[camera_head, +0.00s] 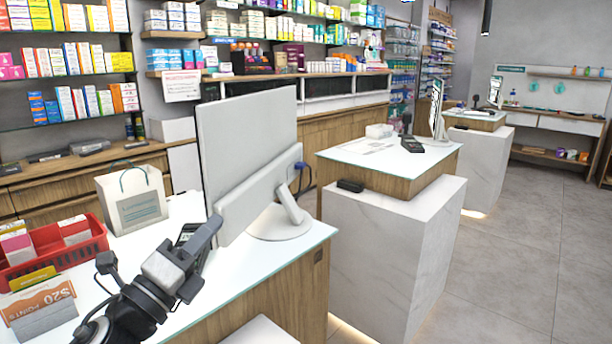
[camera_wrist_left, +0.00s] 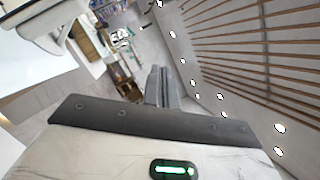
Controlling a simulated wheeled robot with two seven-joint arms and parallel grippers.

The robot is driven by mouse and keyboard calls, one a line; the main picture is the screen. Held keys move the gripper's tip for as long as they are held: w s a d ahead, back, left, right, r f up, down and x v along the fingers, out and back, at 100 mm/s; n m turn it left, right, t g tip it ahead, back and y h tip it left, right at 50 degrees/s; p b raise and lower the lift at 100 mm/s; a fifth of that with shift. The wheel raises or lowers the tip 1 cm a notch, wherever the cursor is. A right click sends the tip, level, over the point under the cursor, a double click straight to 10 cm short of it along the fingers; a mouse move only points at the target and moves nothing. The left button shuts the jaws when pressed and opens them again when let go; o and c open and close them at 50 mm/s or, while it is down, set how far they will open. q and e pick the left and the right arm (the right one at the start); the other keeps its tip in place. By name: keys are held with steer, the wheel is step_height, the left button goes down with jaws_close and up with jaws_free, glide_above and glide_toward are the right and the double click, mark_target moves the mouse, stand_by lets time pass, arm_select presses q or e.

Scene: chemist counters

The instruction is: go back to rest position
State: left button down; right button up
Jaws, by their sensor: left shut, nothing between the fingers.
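My left gripper (camera_head: 208,236) is above the near counter (camera_head: 262,262) in the head view, in front of the monitor (camera_head: 245,140). Its dark fingers point up and to the right and hold nothing. In the left wrist view the fingers (camera_wrist_left: 161,84) are together, with nothing between them. The wrist is tilted, so this view shows the ceiling slats and the shop at a slant. My right gripper is in neither view.
A paper bag (camera_head: 133,202), a red bin (camera_head: 52,250) with boxes and an orange card (camera_head: 38,302) stand on the near counter, left of my arm. A second counter (camera_head: 388,158) stands to the right. Open floor (camera_head: 525,235) lies beyond it.

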arm_select(q)
steer(key=s+a+f+n+g+y, duration=0.25)
steer(key=f+n+y, duration=0.35)
steer(key=f+n, duration=0.3)
steer(key=s+a+f+n+g+y, duration=0.2)
steer(key=s+a+f+n+y, duration=0.2)
steer(key=f+n+y, duration=0.45)
steer(key=s+f+n+g+h, duration=0.2)
steer(key=s+f+n+g, duration=0.35)
steer(key=s, duration=0.45)
steer(key=s+f+n+g+h, duration=0.1)
steer(key=s+f+n+g, duration=0.45)
steer(key=s, duration=0.55)
steer(key=w+d+f+t+h+b, duration=0.1)
steer(key=w+d+f+t+b, duration=0.1)
steer(key=f, duration=0.3)
steer(key=w+d+f+t+h+b, duration=0.1)
steer(key=w+d+f+t+b, duration=0.1)
steer(key=f+b, duration=0.2)
steer(key=w+d+f+t+h+b, duration=0.1)
steer(key=w+d+f+t+b, duration=0.1)
steer(key=f, duration=0.4)
steer(key=shift+d+f+h+b, duration=0.3)
steer(key=shift+d+b, duration=0.3)
steer(key=shift+b, duration=0.5)
steer(key=shift+t, duration=0.25)
